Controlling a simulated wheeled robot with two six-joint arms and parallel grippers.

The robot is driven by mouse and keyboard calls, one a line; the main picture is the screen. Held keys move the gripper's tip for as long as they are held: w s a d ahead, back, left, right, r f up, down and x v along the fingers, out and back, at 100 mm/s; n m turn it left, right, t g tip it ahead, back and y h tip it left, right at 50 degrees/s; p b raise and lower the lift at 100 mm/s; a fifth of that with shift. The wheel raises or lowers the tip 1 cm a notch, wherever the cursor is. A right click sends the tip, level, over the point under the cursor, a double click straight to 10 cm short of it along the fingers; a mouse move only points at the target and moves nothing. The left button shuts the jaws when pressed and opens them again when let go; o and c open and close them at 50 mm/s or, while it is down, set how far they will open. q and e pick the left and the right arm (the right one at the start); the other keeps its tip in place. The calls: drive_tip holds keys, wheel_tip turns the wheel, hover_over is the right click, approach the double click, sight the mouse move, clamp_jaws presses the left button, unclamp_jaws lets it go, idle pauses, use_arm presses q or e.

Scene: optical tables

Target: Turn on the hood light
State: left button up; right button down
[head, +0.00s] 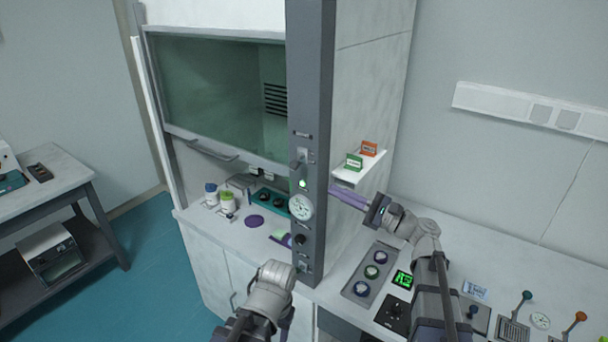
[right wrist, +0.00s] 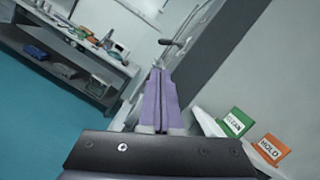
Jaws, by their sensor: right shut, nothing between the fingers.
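The fume hood (head: 222,95) has a grey front post (head: 313,100) with controls on it. A small lever switch (head: 298,164) sits on the post above a lit green lamp (head: 303,184). A dark lever (right wrist: 166,42) shows beyond my fingertips in the right wrist view. The hood's inside looks dim behind the glass. My right gripper (head: 334,190) has purple fingers, shut and empty, pointing left at the post's right side; they also show in the right wrist view (right wrist: 157,72). Whether they touch the post is unclear.
A round gauge (head: 300,207) and a black knob (head: 299,239) sit lower on the post. A small shelf (head: 358,167) with a green sign (head: 354,162) and an orange sign (head: 369,148) is close above my right gripper. Panels and levers stand on the right bench.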

sight(295, 165)
drive_tip(key=p+x, duration=0.2)
drive_tip(key=x, duration=0.8)
